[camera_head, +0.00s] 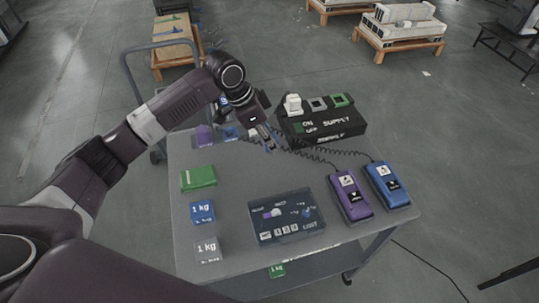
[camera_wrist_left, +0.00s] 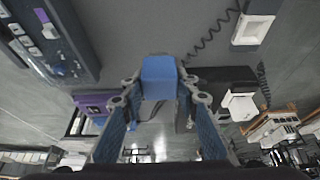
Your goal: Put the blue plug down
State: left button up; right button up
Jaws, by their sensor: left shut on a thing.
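My left gripper (camera_head: 270,143) reaches in over the far part of the grey table (camera_head: 235,175), just left of the black supply box (camera_head: 325,125). In the left wrist view its two blue-padded fingers (camera_wrist_left: 158,100) are shut on the blue plug (camera_wrist_left: 159,78), a plain blue block at the fingertips. In the head view the fingers largely hide the held plug. Whether it touches the table cannot be told. My right gripper is not in view.
Purple (camera_head: 351,197) and blue (camera_head: 387,186) pendants with coiled cables lie at the table's right. A dark panel (camera_head: 285,217) lies in front. A green block (camera_head: 198,178), a blue weight (camera_head: 202,211) and a grey weight (camera_head: 207,250) line the left. The table's middle is clear.

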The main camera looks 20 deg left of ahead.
pick_arm(q)
notch_tip(320, 180, down, 4)
jog(key=shift+r, duration=0.2)
notch_tip(320, 180, down, 3)
jog(key=shift+f+p, duration=0.15)
jog(key=shift+p, duration=0.3)
jog(key=shift+f, duration=0.5)
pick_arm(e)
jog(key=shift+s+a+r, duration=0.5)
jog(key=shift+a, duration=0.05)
pick_arm(q)
jog(key=o, duration=1.1)
jog(key=shift+f, duration=0.15)
jog(key=shift+c, duration=0.2)
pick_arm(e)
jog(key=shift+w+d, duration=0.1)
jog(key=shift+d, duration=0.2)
